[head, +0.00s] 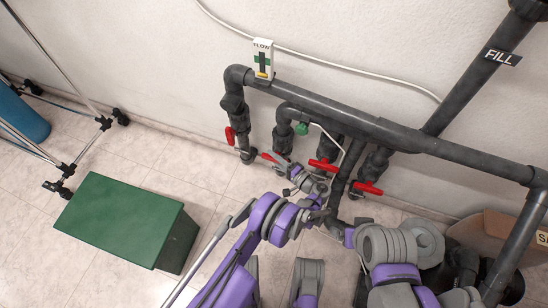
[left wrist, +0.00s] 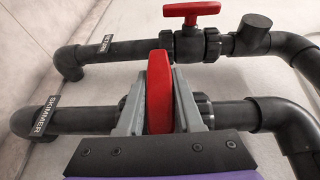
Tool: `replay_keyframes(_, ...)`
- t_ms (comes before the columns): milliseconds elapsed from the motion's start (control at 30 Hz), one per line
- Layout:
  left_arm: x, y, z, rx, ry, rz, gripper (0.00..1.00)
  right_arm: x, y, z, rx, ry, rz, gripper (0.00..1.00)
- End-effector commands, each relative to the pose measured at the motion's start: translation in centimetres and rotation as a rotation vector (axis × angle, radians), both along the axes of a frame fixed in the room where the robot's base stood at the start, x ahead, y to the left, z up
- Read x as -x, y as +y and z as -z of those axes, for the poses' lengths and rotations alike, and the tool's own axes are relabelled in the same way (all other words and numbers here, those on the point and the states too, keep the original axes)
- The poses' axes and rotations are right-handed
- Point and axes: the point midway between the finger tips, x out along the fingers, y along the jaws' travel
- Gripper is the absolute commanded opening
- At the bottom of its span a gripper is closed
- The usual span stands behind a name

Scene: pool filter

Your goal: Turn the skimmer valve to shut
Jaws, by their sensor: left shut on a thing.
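The skimmer valve has a red handle (left wrist: 158,95) on a dark pipe labelled SKIMMER (left wrist: 44,115) in the left wrist view. The handle stands upright in that picture, crossing the line of the pipe. My left gripper (left wrist: 158,108) is shut on this handle, with one grey finger on each side. In the head view my left gripper (head: 284,165) is low among the pipes, at the red handle (head: 269,157) second from the left. The fingers and my arm hide part of the valve there.
Another valve with a red T-handle (left wrist: 193,10) is on the neighbouring pipe. Other red handles (head: 230,136), (head: 323,165) and (head: 368,187) flank the left gripper closely. A green box (head: 120,218) stands on the floor at left. Tiled floor between box and pipes is clear.

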Motion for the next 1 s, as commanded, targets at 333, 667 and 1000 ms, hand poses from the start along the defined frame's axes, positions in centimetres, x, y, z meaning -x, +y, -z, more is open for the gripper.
replay_keyframes(333, -0.02, 0.15, -0.01, -0.052, -0.015, -0.002, 0.00, 0.00, 0.00, 0.00, 0.000, 0.000, 0.000, 0.88)
replay_keyframes(667, -0.04, 0.19, -0.03, -0.052, -0.015, -0.003, 0.37, 0.00, 0.00, 0.00, 0.000, 0.000, 0.000, 0.88)
replay_keyframes(1000, -0.04, 0.09, -0.04, -0.050, -0.015, -0.001, 0.65, 0.00, 0.00, 0.00, 0.000, 0.000, 0.000, 0.88)
